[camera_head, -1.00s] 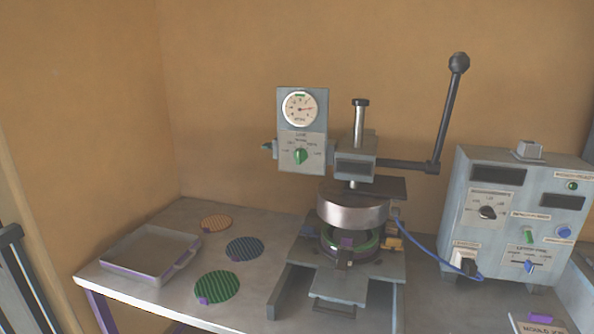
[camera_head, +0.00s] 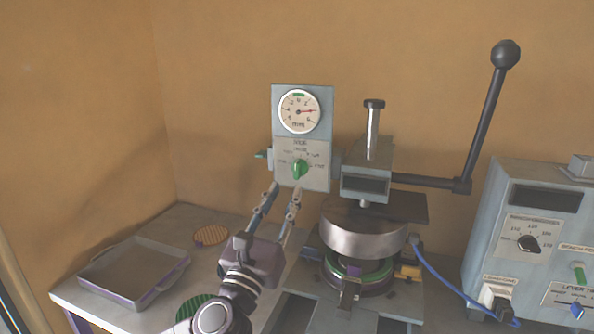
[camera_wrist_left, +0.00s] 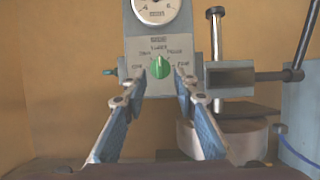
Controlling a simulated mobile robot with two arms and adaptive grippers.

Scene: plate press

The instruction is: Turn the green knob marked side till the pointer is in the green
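The green knob (camera_head: 300,169) sits on the front plate of the grey gauge box; its small lettering is too blurred to read. It also shows in the left wrist view (camera_wrist_left: 160,66). Above it is the round dial (camera_head: 299,111), its red pointer aimed right, away from the green band at the top. My left gripper (camera_head: 286,188) is open and empty, below and slightly left of the knob in the head view. In the left wrist view its fingertips (camera_wrist_left: 160,75) flank the knob with no visible contact. My right gripper is not in view.
A small green part (camera_head: 261,154) sticks out of the box's left side. The press (camera_head: 365,240) with its long black lever (camera_head: 483,130) stands at right, beside a control box (camera_head: 530,215). A tray (camera_head: 135,272) and round ribbed plates (camera_head: 211,235) lie at left.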

